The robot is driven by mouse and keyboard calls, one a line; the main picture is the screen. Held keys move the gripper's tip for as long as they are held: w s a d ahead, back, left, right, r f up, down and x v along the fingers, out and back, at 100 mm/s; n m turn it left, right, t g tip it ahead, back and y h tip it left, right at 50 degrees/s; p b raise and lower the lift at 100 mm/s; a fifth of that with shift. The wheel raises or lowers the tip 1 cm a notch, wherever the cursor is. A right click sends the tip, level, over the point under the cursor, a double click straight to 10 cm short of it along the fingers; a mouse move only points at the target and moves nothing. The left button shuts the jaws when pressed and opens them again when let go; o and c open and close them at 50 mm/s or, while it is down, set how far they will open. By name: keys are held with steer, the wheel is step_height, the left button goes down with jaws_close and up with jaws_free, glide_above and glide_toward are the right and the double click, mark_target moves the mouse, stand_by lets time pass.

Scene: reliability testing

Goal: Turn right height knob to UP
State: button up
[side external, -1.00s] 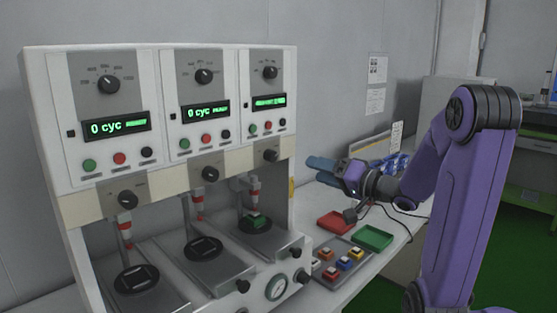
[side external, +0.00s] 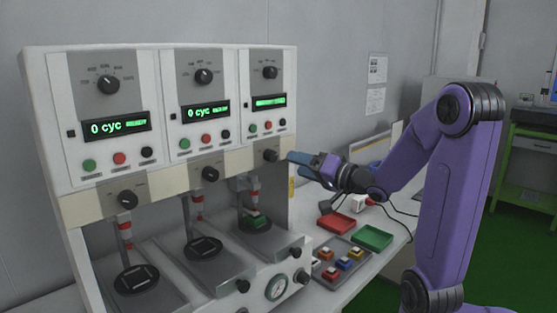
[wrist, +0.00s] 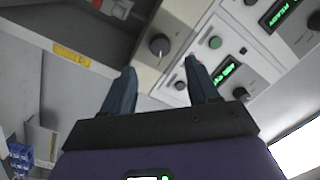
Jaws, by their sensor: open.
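The right height knob (side external: 271,155) is a round black knob on the beige strip below the right station's panel. It also shows in the wrist view (wrist: 159,44), beyond and roughly between my two fingertips. My gripper (side external: 296,160) is open and empty just to the right of this knob, with its blue fingers pointing at it. In the wrist view my gripper (wrist: 160,68) has its fingers spread, apart from the knob. The labels around the knob are too small to read.
Matching knobs sit at the middle (side external: 210,174) and left (side external: 127,200) stations. A red tray (side external: 336,224), a green tray (side external: 373,237) and a grey tray (side external: 334,277) with several coloured blocks stand on the bench below.

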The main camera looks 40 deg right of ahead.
mark_target(274, 158)
steer(key=shift+w+a, duration=0.2)
steer(key=shift+w, duration=1.75)
steer(key=shift+w+a, duration=0.15)
steer(key=shift+w, duration=1.8)
steer(key=c, duration=1)
